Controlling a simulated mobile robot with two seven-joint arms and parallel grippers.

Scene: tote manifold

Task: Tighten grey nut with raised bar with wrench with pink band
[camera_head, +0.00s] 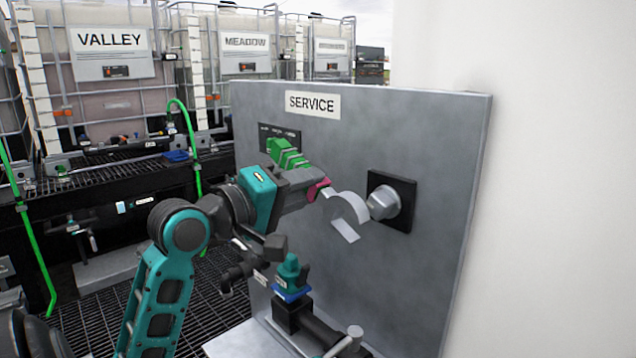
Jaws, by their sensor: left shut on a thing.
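My left gripper (316,187) is shut on the wrench with the pink band (348,212). The pink band (320,188) shows at the gripper's fingertips, and most of the handle is hidden in the gripper. The wrench's light grey, curved open jaw points right, toward the grey nut (385,203). The nut sits on a black square plate (405,190) on the grey service panel (440,150). The jaw is just left of the nut; I cannot tell whether they touch. The raised bar cannot be made out clearly. My right gripper is not in view.
A green ridged part (287,152) is close behind my left gripper by a small dark plate. A teal and blue fitting (291,275) on a dark pipe stands below. Caged totes (110,55) stand behind at left. A white wall (560,180) fills the right.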

